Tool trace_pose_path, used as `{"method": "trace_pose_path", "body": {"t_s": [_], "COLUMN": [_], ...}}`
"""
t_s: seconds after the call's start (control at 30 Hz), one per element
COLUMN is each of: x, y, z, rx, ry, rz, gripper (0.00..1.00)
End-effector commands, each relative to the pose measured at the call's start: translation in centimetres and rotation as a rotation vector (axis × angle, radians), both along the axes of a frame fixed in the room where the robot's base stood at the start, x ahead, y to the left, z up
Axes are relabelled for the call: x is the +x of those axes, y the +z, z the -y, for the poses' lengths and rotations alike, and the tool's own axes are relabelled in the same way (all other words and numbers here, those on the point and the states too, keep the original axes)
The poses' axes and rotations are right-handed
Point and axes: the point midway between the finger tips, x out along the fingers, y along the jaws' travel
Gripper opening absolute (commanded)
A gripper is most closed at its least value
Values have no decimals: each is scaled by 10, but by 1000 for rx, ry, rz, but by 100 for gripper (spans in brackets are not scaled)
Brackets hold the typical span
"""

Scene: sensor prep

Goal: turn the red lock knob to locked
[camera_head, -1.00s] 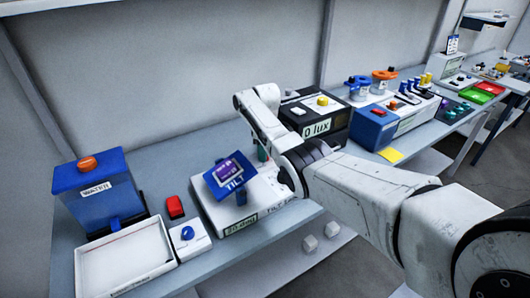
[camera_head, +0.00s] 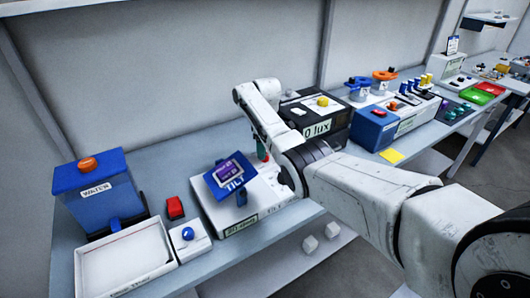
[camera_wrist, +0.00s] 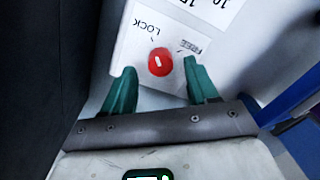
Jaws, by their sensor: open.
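The red lock knob (camera_wrist: 160,62) is a round red disc with a short white mark, set in a white panel (camera_wrist: 133,48). In the wrist view the word LOCK is printed upside down to its upper left and FREE to its upper right. My gripper (camera_wrist: 160,68) is open, its two green fingers on either side of the knob in the picture. I cannot tell whether they touch it or how high they are above it.
The blue tilt head (camera_head: 230,178) stands on the unit, left of my gripper. A black lux box (camera_head: 318,127) is close on the right. Bare bench shows in front.

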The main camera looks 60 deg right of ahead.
Motion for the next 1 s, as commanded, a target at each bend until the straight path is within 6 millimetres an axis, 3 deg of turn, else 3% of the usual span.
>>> {"method": "trace_pose_path", "body": {"t_s": [0.2,0.43,0.6,1.0], "x": [1,1,1,1], "y": [43,77,86,86], "z": [2,3,4,3], "rx": [-3,-3,-1,-1], "ry": [1,1,1,1], "rz": [4,3,1,1], "gripper": [58,58,58,58]}}
